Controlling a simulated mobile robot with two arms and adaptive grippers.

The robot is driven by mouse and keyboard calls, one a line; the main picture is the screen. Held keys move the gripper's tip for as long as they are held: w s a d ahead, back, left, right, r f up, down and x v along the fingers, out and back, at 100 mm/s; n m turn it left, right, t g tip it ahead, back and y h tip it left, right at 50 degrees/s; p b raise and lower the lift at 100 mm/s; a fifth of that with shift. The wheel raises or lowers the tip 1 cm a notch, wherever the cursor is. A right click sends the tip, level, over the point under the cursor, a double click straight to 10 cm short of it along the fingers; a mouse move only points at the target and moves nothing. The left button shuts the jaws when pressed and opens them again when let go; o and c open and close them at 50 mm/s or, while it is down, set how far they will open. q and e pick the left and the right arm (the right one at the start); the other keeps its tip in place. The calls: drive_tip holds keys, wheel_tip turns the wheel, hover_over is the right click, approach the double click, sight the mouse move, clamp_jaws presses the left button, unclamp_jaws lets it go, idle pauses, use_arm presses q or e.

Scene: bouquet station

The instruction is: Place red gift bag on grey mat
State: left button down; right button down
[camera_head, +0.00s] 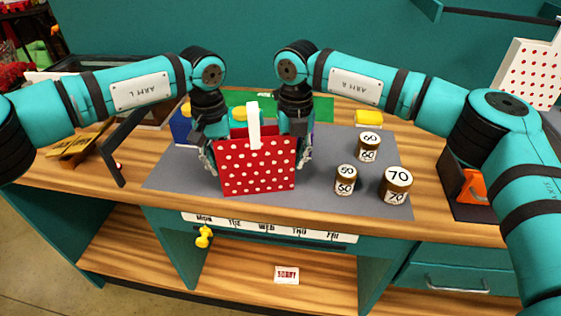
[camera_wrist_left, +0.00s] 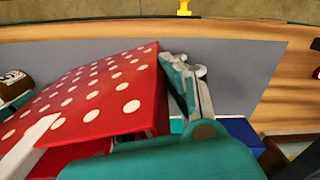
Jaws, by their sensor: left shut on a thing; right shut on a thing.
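The red gift bag (camera_head: 257,168) has white dots and a white strip at its top. It is upright over the left-middle part of the grey mat (camera_head: 330,190). My left gripper (camera_head: 212,160) is shut on the bag's left side, and my right gripper (camera_head: 300,150) is shut on its right side. In the left wrist view the bag (camera_wrist_left: 100,95) fills the left half, with a finger of my left gripper (camera_wrist_left: 190,85) against its edge. I cannot tell whether the bag's bottom touches the mat (camera_wrist_left: 235,70).
Three weights, marked 60 (camera_head: 368,146), 50 (camera_head: 345,180) and 70 (camera_head: 395,185), stand on the mat right of the bag. A blue object (camera_head: 182,127) is behind left, a yellow block (camera_head: 369,118) behind right. A dark tray (camera_head: 465,195) holds an orange item at right.

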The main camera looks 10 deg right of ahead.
use_arm(q)
drive_tip(key=c, duration=1.8)
unclamp_jaws()
drive_tip(key=shift+w+a+f, duration=0.1)
drive_tip(key=shift+a+f, duration=0.05)
drive_tip(key=shift+a, duration=0.15)
use_arm(e)
drive_tip(key=c, duration=1.8)
unclamp_jaws()
drive_tip(key=shift+w+d+f, duration=0.1)
drive_tip(key=shift+d, duration=0.3)
use_arm(q)
drive_tip(key=shift+o, duration=1.2)
use_arm(e)
drive_tip(key=shift+o, duration=1.2)
use_arm(q)
drive_tip(key=shift+o, duration=0.5)
drive_tip(key=shift+d, duration=0.2)
use_arm(e)
drive_tip(key=shift+o, duration=0.5)
drive_tip(key=shift+a, duration=0.2)
use_arm(q)
wheel_tip(320, 180, up, 8)
drive_tip(key=shift+f, duration=0.1)
use_arm(e)
drive_tip(key=shift+a, duration=0.1)
drive_tip(key=shift+r, duration=0.35)
wheel_tip(320, 180, up, 11)
drive_tip(key=shift+r, duration=0.2)
